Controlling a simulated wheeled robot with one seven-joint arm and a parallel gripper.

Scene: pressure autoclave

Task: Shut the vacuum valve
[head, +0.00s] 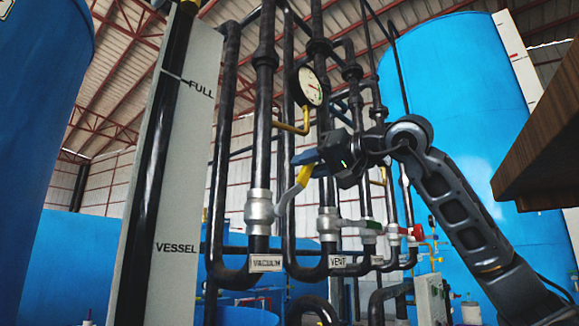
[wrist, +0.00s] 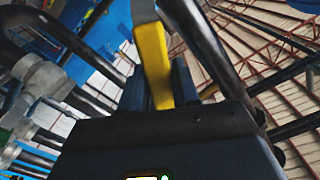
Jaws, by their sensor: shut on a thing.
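The vacuum valve (head: 260,208) is a silver body on a dark vertical pipe in the head view, above a plate marked VACUUM (head: 266,263). Its yellow handle (head: 294,193) slants up and to the right from the body, off the line of the pipe. My gripper (head: 306,159) is shut on the handle's upper end. In the wrist view, the yellow handle (wrist: 153,65) runs between the dark fingers. The fingertips partly hide the handle's end.
The vent valve (head: 328,222), with a green-ended handle, stands just right, above the VENT plate (head: 338,262). A red-handled valve (head: 394,231) is further right. A pressure gauge (head: 310,86) hangs above my gripper. A brown wooden edge (head: 545,140) juts in at right.

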